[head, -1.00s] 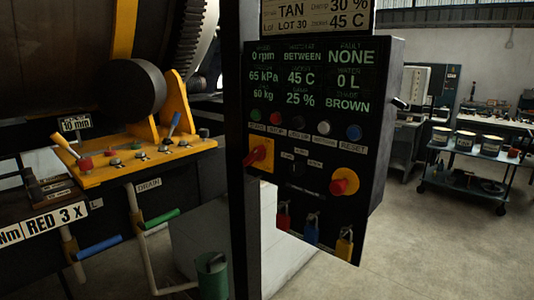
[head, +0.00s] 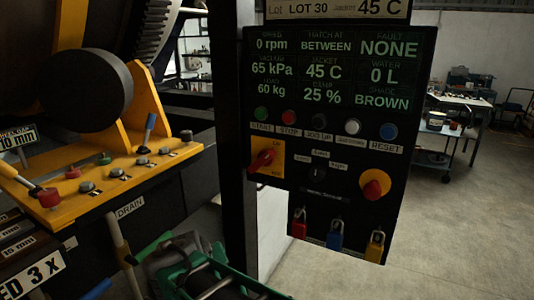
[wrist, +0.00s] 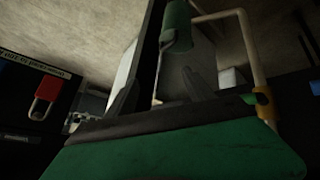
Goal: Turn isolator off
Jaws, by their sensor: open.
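The isolator (head: 264,160) is a red rotary handle on a yellow plate, at the left edge of the black control panel (head: 300,215). Its handle sits slanted, from lower left to upper right; the small plate lettering is too small to read surely. My gripper shows in the wrist view (wrist: 160,88) with its two dark fingers apart and nothing between them. In the head view my green arm end is low, below and left of the panel, and its fingertips cannot be made out. The isolator is not visible in the wrist view.
Red (head: 299,223), blue (head: 335,235) and yellow (head: 375,246) padlocks hang under the panel. A red knob on a yellow disc (head: 374,184) is at right. A yellow lever bench (head: 110,170) stands left. Floor at right (head: 470,220) is clear.

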